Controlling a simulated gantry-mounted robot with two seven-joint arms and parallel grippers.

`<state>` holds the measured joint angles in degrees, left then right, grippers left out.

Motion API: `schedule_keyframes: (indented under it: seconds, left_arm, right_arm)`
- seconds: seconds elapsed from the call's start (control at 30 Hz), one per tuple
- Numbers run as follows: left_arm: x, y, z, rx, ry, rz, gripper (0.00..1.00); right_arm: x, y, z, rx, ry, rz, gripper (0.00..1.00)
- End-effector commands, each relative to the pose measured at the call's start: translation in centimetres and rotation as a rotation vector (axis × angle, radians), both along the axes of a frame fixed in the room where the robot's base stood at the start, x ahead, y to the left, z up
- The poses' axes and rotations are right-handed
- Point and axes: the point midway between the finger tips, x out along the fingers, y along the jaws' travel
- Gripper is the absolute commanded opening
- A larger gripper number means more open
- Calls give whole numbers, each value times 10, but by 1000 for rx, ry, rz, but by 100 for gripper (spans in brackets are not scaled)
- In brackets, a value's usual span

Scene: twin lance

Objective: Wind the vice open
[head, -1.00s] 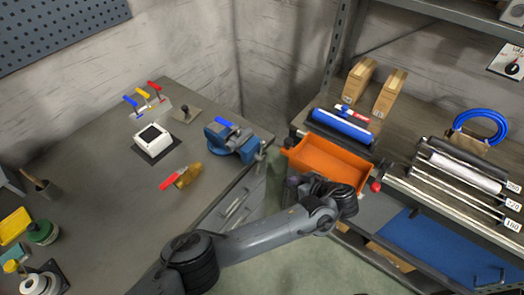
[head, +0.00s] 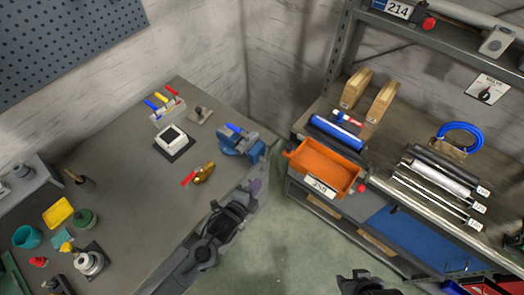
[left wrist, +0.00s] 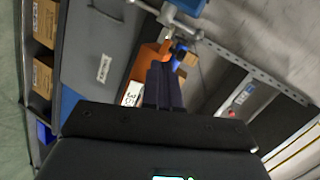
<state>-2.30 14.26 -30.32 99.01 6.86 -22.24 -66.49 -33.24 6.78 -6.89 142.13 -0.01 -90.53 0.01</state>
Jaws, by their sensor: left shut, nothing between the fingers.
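The blue vice (head: 240,141) is mounted at the right edge of the left bench, with a blue bar lying across its top. Its grey screw end and handle (head: 258,152) face the aisle. In the left wrist view, the grey handle (left wrist: 172,14) is near the top, beyond my fingertips. My right gripper's fingers are not seen.
An orange bin (head: 325,168) stands at the front of the right bench, across the aisle. A brass valve with red handle (head: 204,174) and a white box (head: 173,138) sit left of the vice. The aisle floor (head: 290,235) is free.

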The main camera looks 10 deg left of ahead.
Motion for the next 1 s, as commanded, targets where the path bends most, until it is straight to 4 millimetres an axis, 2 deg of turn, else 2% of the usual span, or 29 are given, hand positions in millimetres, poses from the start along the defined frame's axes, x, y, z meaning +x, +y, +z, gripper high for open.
schedule_keyframes:
  seconds: [0.03,0.13,0.37,0.53,1.0]
  left_arm:
    - [-5,12,12,49,-48,-14,0]
    - [-10,26,24,127,-126,-34,0]
    - [-4,35,31,194,-190,-49,0]
    - [16,27,25,192,-190,-49,0]
    - [92,1,4,190,-188,-49,0]
  right_arm:
    - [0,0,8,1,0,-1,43]
    - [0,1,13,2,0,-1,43]
    - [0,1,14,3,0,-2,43]
    - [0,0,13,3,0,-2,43]
    - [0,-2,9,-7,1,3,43]
